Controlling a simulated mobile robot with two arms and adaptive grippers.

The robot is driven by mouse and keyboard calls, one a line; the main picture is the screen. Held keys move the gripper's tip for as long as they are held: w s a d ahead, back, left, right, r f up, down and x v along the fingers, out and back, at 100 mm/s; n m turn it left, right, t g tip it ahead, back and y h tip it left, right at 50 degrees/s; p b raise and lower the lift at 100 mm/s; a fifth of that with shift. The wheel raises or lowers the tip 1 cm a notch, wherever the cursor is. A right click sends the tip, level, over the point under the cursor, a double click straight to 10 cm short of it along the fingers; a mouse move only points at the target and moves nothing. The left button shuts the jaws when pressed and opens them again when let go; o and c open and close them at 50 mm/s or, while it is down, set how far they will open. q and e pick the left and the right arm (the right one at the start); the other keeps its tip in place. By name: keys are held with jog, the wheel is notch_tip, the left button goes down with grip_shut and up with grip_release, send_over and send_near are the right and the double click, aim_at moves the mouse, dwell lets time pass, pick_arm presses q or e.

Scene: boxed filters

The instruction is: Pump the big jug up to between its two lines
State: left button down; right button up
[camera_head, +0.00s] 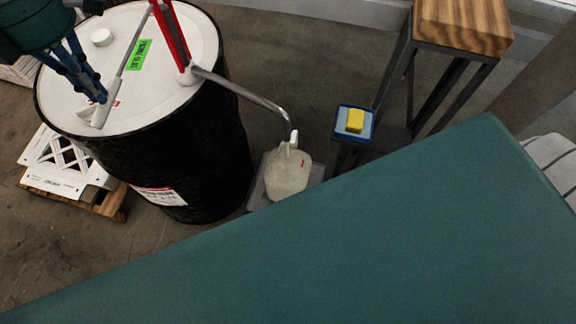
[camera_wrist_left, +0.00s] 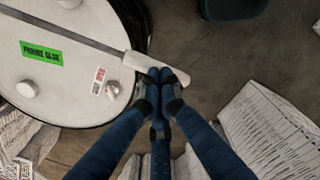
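The big jug (camera_head: 287,178) is a translucent, whitish jug standing upright on a grey tray (camera_head: 257,192) beside the black drum (camera_head: 190,150). A small red mark shows near its top; its two lines and liquid level are too small to tell. The bent metal spout (camera_head: 245,91) of the red pump (camera_head: 172,38) ends at the jug's mouth. The pump lever (camera_head: 132,62) slopes down over the drum's white lid. My left gripper (camera_head: 102,99) is at the lever's pale grip, and its fingers close around the grip's end in the left wrist view (camera_wrist_left: 162,76). My right gripper is not in view.
A blue tray with a yellow sponge (camera_head: 355,121) is right of the jug, near a wood-topped stand (camera_head: 462,25). White cartons (camera_head: 62,172) lie on a wooden pallet (camera_head: 120,204) left of the drum. Stacked white boxes (camera_wrist_left: 268,130) show in the left wrist view.

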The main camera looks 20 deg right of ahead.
pick_arm(q)
jog(key=shift+s+a+f, duration=0.1)
jog(key=shift+f, duration=0.15)
jog(key=shift+f+b, duration=0.7)
jog(key=shift+f, duration=0.15)
jog(key=shift+r, duration=0.2)
notch_tip(320, 180, up, 16)
jog(key=p, duration=1)
jog(key=shift+f, duration=0.2)
